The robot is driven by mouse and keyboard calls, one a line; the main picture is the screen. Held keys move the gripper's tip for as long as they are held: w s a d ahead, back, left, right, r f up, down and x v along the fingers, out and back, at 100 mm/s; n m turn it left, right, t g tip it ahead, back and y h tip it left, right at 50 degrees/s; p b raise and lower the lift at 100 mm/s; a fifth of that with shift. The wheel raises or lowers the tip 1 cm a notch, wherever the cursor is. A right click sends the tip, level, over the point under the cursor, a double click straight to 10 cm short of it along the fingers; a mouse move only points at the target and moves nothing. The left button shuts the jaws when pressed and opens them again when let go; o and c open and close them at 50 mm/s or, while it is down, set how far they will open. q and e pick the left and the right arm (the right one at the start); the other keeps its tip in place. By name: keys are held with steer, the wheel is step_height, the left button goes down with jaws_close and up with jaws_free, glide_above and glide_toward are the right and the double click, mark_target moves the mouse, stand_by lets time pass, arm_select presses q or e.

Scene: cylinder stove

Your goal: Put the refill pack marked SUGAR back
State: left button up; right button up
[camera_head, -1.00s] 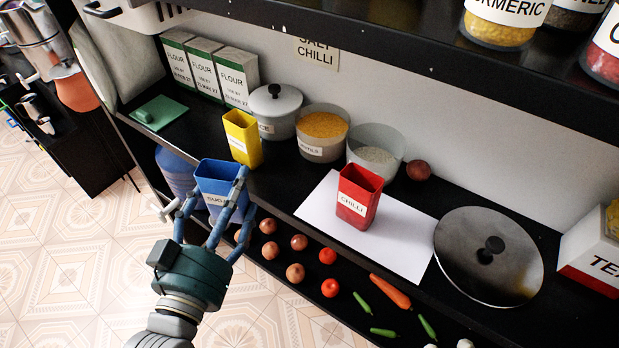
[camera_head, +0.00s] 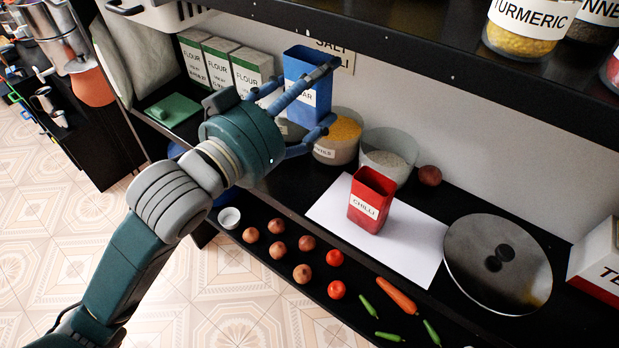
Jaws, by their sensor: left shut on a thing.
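The blue refill pack (camera_head: 304,84) has a white label, partly covered, on which "AR" can be read. My left gripper (camera_head: 318,102) is shut on it and holds it upright, raised in front of the back wall above the shelf. The gripper and arm hide part of the pack's lower front and the shelf behind. A red pack marked CHILLI (camera_head: 372,199) stands upright on a white sheet (camera_head: 418,243). The yellow pack is hidden behind my arm. My right gripper is not in view.
Bowls with orange (camera_head: 338,138) and pale (camera_head: 386,161) contents stand behind the sheet. A round lid (camera_head: 497,262) lies at right. An upper shelf (camera_head: 420,40) overhangs. Vegetables lie on the lower shelf.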

arm_select(q)
steer(key=shift+f, duration=9.1)
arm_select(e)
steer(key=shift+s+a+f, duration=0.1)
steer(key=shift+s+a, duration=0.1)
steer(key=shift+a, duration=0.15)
arm_select(q)
steer(key=shift+f, duration=0.15)
steer(key=o, duration=1.3)
steer(key=shift+r, duration=0.2)
steer(key=shift+b+v, duration=1.55)
steer(key=shift+v, duration=4.45)
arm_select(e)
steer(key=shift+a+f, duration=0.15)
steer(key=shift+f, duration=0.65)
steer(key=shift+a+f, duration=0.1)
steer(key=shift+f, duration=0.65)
